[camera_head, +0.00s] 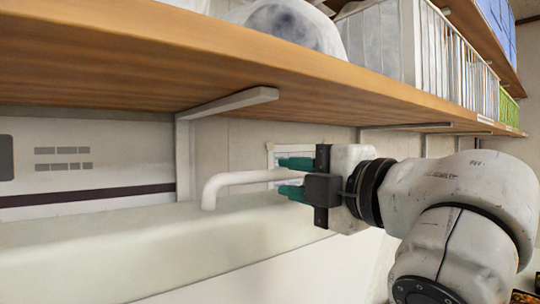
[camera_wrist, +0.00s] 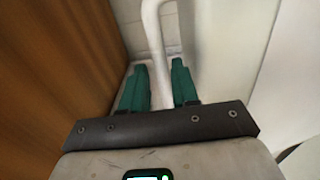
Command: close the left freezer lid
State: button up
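A white bent bar handle (camera_head: 236,180) rises from a long pale slab (camera_head: 120,250), which looks like a freezer lid or its edge. Whether the lid is open or shut is unclear. My gripper (camera_head: 287,177), with green fingers, points left at the handle's right end. One finger lies above the bar and one below it. In the wrist view the white bar (camera_wrist: 154,30) runs down between the two fingers of my gripper (camera_wrist: 160,82). The fingers stand apart with the bar close to both. I cannot tell whether they touch it.
A wooden shelf (camera_head: 180,60) hangs just above the handle and my gripper, with a metal bracket (camera_head: 230,103) under it. White wire baskets (camera_head: 400,45) stand on the shelf. In the wrist view the wood (camera_wrist: 50,70) is close on the left.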

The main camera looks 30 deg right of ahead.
aim_at(281, 176)
jog(key=w, duration=0.3)
jog(key=w+a+p, duration=0.1)
jog(key=w, duration=0.1)
jog(key=shift+w+a, duration=0.1)
jog(key=shift+w, duration=0.3)
grip_shut()
jog(key=shift+f, duration=0.1)
